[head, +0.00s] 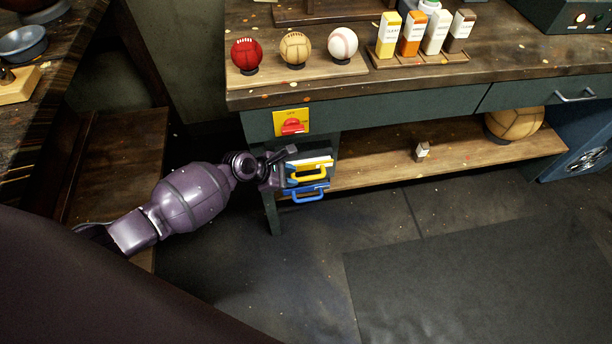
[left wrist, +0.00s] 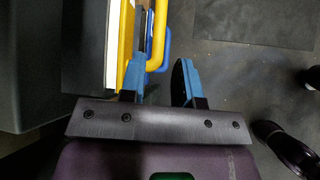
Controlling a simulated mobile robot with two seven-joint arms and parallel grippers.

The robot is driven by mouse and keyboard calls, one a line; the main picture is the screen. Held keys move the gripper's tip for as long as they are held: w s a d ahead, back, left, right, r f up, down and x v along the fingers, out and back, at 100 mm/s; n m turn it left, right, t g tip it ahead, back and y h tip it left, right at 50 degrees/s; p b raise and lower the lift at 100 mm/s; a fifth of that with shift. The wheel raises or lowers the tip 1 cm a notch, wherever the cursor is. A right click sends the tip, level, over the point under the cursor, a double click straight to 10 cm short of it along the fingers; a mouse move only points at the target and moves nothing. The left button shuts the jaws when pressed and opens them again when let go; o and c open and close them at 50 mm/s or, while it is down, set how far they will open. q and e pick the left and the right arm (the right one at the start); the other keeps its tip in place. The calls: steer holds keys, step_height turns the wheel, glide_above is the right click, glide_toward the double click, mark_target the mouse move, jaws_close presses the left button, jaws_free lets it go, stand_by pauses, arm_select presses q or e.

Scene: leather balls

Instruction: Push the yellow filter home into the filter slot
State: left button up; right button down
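The yellow filter (head: 309,165) has a pale body and a yellow front with a yellow handle. It sits in the dark housing under the left end of the bench, with some of its pale body showing outside. The filter slot itself is mostly hidden. My left gripper (head: 279,164) is at the left of the filter. In the left wrist view my left gripper (left wrist: 160,84) has its two blue fingers apart, with nothing held between them. The yellow filter (left wrist: 121,45) is just ahead of the left finger; I cannot tell whether they touch. My right gripper is out of view.
A blue filter with a blue handle (head: 310,196) sits just below the yellow one. A red switch on a yellow plate (head: 292,123) is above. The bench (head: 350,88) carries balls and small boxes. A low shelf (head: 380,165) runs right. The floor in front is clear.

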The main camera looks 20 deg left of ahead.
mark_target(306, 178)
arm_select(q)
steer(key=b+x, duration=0.2)
steer(key=x, duration=0.3)
steer(key=shift+s, duration=0.1)
steer(key=shift+w+d+f+b, duration=0.15)
steer(key=shift+w+d+b, duration=0.2)
steer(key=shift+b, duration=0.1)
steer(key=shift+w, duration=0.15)
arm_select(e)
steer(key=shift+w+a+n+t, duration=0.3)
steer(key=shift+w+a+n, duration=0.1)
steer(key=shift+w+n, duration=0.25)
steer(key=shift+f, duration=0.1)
